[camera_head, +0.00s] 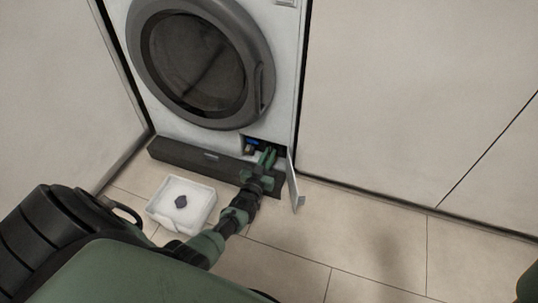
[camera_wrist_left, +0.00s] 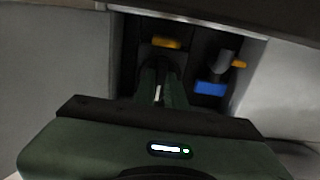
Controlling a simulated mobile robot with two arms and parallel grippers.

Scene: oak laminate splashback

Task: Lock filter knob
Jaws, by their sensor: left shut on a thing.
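My left gripper (camera_head: 268,157) reaches into the small open service compartment at the lower right of the washing machine. In the left wrist view its fingers (camera_wrist_left: 160,88) are shut on the dark filter knob (camera_wrist_left: 160,55), mostly hidden behind them. A yellow piece (camera_wrist_left: 166,43) shows just above the fingertips. The knob's turned position cannot be told. The compartment's flap (camera_head: 295,187) hangs open at its right side. My right gripper is not in view.
A blue part (camera_wrist_left: 210,88) and a grey part (camera_wrist_left: 222,64) with a yellow tip (camera_wrist_left: 239,64) sit right of the fingers. A white tray (camera_head: 156,210) holding a small dark object (camera_head: 181,201) is on the floor at left. Floor at right is clear.

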